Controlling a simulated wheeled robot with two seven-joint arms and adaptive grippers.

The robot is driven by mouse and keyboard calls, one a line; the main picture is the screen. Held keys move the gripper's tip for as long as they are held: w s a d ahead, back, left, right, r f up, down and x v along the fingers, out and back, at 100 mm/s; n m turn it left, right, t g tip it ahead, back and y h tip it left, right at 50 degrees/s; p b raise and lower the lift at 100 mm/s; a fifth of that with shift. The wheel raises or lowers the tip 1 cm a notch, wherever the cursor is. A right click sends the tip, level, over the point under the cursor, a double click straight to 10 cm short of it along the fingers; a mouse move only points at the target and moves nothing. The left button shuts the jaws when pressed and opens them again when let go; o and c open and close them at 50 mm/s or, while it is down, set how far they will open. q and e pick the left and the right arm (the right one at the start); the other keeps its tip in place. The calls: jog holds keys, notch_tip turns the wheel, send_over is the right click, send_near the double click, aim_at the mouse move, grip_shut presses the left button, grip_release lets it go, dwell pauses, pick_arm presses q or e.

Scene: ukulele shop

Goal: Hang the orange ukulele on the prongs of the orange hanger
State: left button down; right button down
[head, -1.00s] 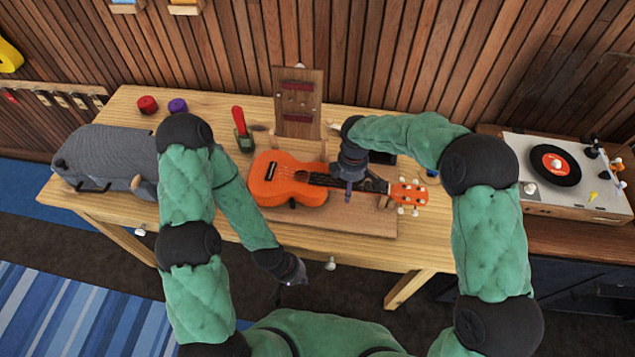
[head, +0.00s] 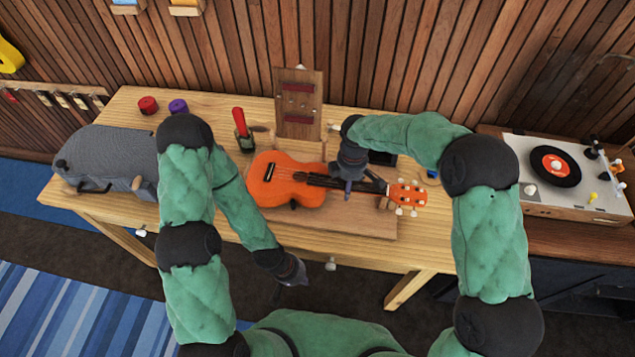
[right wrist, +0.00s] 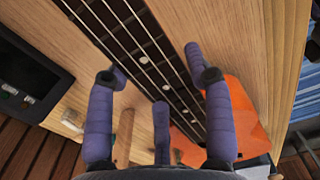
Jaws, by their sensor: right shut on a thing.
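The orange ukulele (head: 275,187) lies face up on the table's wooden board, its body to the left and its headstock (head: 405,196) to the right. My right gripper (head: 348,186) is over its neck. In the right wrist view, my right gripper's purple fingers (right wrist: 155,75) are on either side of the dark, stringed neck (right wrist: 150,58), shut on it. My left gripper (head: 297,272) hangs in front of the table, away from the ukulele; its jaws are too small to read. An orange-yellow wall piece (head: 185,8) is cut off at the top edge; I cannot tell if it is the hanger.
A wooden board (head: 370,222) lies under the ukulele. An upright wooden panel (head: 298,110) stands behind it. A grey case (head: 105,157) is at the left, near a red-handled tool (head: 240,125). A record player (head: 570,175) is at the right.

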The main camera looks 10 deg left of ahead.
jog(key=shift+w+r+p, duration=0.15)
jog(key=shift+r+p, duration=0.85)
jog(key=shift+r, duration=0.6)
jog(key=shift+r, duration=0.15)
jog(key=shift+r+p, duration=1.9)
jog(key=shift+r, duration=0.35)
notch_tip(320, 180, up, 5)
jog(key=p, duration=0.3)
jog(key=shift+p, duration=0.3)
